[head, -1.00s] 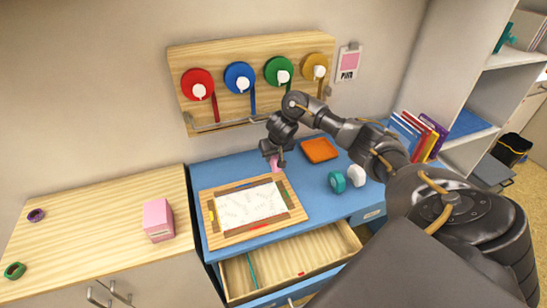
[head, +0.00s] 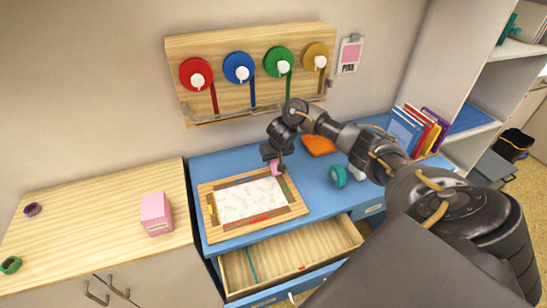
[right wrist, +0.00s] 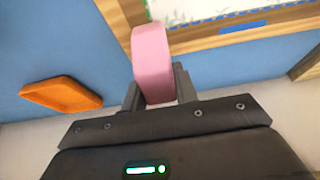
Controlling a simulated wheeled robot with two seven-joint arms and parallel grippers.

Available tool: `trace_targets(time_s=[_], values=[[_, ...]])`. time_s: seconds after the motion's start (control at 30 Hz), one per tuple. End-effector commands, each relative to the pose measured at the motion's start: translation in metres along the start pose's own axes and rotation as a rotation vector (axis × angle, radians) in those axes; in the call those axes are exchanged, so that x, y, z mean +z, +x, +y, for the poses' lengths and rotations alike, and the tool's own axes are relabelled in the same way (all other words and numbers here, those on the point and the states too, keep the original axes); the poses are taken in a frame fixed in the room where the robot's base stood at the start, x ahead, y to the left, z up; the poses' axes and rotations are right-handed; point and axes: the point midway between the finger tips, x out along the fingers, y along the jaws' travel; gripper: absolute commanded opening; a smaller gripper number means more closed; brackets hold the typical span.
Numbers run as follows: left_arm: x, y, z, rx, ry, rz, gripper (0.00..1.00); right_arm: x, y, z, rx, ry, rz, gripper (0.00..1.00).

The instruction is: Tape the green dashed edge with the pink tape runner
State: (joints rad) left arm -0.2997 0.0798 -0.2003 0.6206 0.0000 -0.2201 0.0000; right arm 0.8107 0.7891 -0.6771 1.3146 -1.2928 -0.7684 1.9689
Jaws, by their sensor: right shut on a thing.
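My right gripper (head: 275,162) is shut on the pink tape runner (head: 277,169), near the far right corner of the wooden frame (head: 228,236). In the right wrist view the pink runner (right wrist: 152,60) stands between the two fingers (right wrist: 158,95) and overlaps the frame's wooden border. The frame holds a white sheet (head: 245,202) with faint marks. A green mark (head: 286,188) runs along the frame's right side; its dashes are too small to make out. Red and yellow marks lie on other sides. I cannot tell whether the runner touches the frame. My left gripper is out of view.
An orange tray (head: 318,146) lies behind my right arm. A teal roll (head: 338,176) and a partly hidden white object (head: 357,175) stand right of the frame. An open drawer (head: 290,256) juts out below the blue desk (head: 215,165). A pink box (head: 156,213) stands left.

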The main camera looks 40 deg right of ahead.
Motion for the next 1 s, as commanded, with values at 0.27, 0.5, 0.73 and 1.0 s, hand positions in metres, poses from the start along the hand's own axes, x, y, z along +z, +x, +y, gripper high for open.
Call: trace_targets(time_s=[0.27, 0.5, 0.73, 1.0], values=[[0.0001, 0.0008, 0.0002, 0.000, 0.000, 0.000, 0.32, 0.0006, 0.0019, -0.0001, 0.000, 0.001, 0.001, 0.11], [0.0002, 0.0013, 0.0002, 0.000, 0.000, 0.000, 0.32, 0.0011, 0.0030, -0.0002, 0.000, 0.001, 0.001, 0.11], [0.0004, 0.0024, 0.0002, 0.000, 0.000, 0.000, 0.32, 0.0023, 0.0063, -0.0003, 0.000, 0.002, 0.001, 0.11], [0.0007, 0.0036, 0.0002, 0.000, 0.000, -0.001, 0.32, 0.0038, 0.0100, -0.0003, 0.000, 0.001, 0.001, 0.11]])
